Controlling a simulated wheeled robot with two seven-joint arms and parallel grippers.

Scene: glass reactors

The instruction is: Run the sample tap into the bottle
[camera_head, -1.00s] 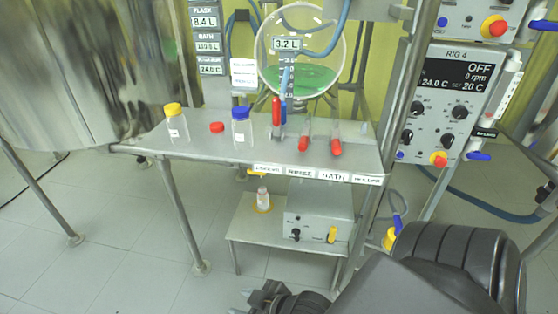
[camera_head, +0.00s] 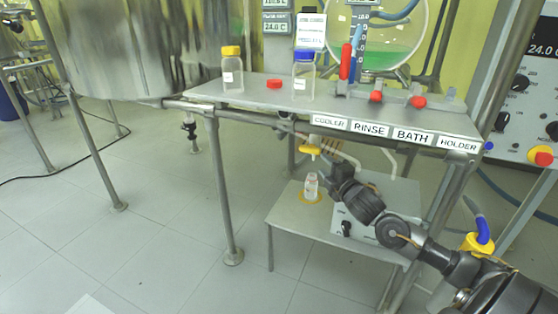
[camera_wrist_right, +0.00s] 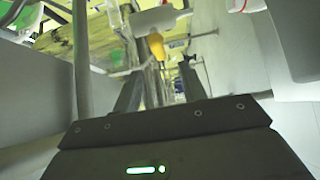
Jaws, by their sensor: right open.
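The sample tap (camera_head: 309,150) has a yellow handle and hangs under the front edge of the upper shelf. A small clear bottle (camera_head: 311,186) stands upright below it, on a yellow ring on the lower shelf. My right gripper (camera_head: 330,160) is open and empty, just right of the tap and above the bottle's level. In the right wrist view, the yellow handle (camera_wrist_right: 156,45) shows beyond the two spread fingers of the right gripper (camera_wrist_right: 161,72), roughly between them. Whether liquid runs from the tap cannot be told. My left gripper is not in view.
The upper shelf (camera_head: 260,97) carries a yellow-capped bottle (camera_head: 232,72), a red cap (camera_head: 274,84), a blue-capped bottle (camera_head: 303,75) and red-handled valves (camera_head: 376,97). A grey box (camera_head: 350,222) sits on the lower shelf behind my arm.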

